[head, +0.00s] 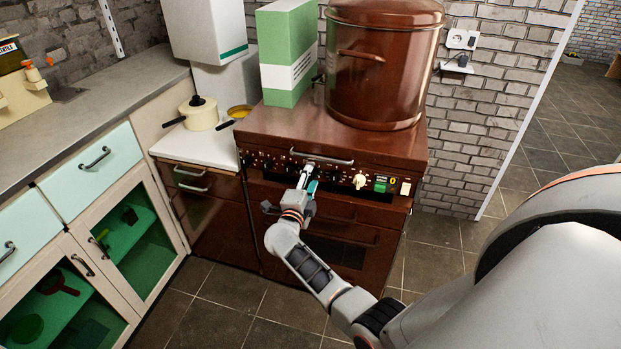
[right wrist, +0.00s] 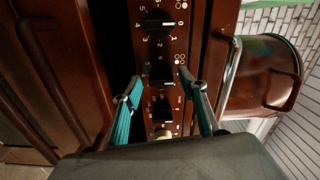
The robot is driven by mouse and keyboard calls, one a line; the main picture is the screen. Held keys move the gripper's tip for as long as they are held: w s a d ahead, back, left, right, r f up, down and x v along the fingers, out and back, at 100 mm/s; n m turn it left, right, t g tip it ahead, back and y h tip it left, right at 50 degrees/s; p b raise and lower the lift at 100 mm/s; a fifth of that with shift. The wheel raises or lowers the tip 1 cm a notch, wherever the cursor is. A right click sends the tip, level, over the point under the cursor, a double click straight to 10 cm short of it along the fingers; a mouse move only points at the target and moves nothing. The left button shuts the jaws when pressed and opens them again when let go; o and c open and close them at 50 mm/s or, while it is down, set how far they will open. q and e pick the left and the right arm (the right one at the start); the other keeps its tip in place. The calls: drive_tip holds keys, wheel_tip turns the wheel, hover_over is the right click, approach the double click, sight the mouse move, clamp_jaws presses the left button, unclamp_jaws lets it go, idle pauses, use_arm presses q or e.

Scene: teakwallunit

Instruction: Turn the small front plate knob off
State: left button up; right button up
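The brown stove's front panel (head: 335,177) carries a row of black knobs and one cream knob (head: 360,181). My right gripper (head: 306,177) is in front of the panel's middle and covers part of the row. In the right wrist view the row runs vertically. My right gripper (right wrist: 160,77) is open there, its teal-padded fingers on either side of a black knob (right wrist: 160,69), with small gaps visible. Another black knob (right wrist: 158,25) with numbers is above it, and one (right wrist: 161,109) is below. I cannot tell which is the small front plate's. My left gripper is not in view.
A large brown pot (head: 380,75) and a green-white box (head: 288,60) stand on the stove top. A metal handle bar (head: 321,157) runs above the knobs. A cream pan (head: 200,114) is on the left counter. The tiled floor in front is clear.

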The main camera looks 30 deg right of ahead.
drive_tip(key=v, duration=0.7)
drive_tip(key=shift+s+a, duration=0.15)
drive_tip(key=shift+s, duration=0.05)
drive_tip(key=shift+r, duration=0.1)
idle(0.4)
